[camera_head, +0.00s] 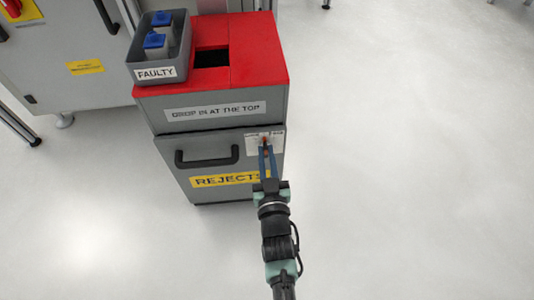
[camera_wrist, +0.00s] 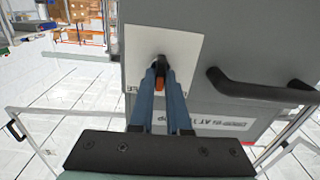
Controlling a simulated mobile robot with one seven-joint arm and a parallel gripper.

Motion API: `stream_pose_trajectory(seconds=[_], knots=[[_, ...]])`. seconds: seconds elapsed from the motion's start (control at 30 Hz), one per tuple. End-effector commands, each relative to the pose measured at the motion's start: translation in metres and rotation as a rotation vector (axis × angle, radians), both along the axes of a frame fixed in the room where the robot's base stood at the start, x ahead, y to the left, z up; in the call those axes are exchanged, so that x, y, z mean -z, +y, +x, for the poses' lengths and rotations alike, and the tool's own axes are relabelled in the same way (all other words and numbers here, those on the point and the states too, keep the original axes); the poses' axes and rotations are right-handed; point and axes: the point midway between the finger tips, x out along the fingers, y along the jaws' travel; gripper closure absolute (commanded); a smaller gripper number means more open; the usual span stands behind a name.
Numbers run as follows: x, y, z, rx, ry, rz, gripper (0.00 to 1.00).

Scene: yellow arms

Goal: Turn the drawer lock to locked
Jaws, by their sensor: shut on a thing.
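The drawer (camera_head: 212,163) is the grey front of the reject cabinet, with a yellow REJECTS label; it looks shut. Its lock sits on a white plate (camera_head: 251,145) at the drawer's upper right; the plate also shows in the wrist view (camera_wrist: 185,45). My gripper (camera_head: 266,149) reaches the lock with its blue fingers. In the wrist view, its fingertips (camera_wrist: 160,75) are shut on the small lock knob (camera_wrist: 159,84), which shows orange and dark between them. The fingers hide much of the knob and the plate's markings, so I cannot tell which way the lock is set.
A black drawer handle (camera_head: 208,158) sticks out left of the lock; in the wrist view it is on the right (camera_wrist: 262,92). A grey FAULTY bin (camera_head: 159,61) with blue-topped items stands on the red cabinet top (camera_head: 258,53). Floor on the right is clear.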

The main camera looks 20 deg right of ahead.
Motion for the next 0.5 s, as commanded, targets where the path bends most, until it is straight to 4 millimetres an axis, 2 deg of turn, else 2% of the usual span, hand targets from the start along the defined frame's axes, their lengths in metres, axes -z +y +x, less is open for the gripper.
stream_pose_trajectory(seconds=[0.5], knots=[[0.0016, 0.002, 0.0007, 0.001, 0.132, -0.455, 1.0]])
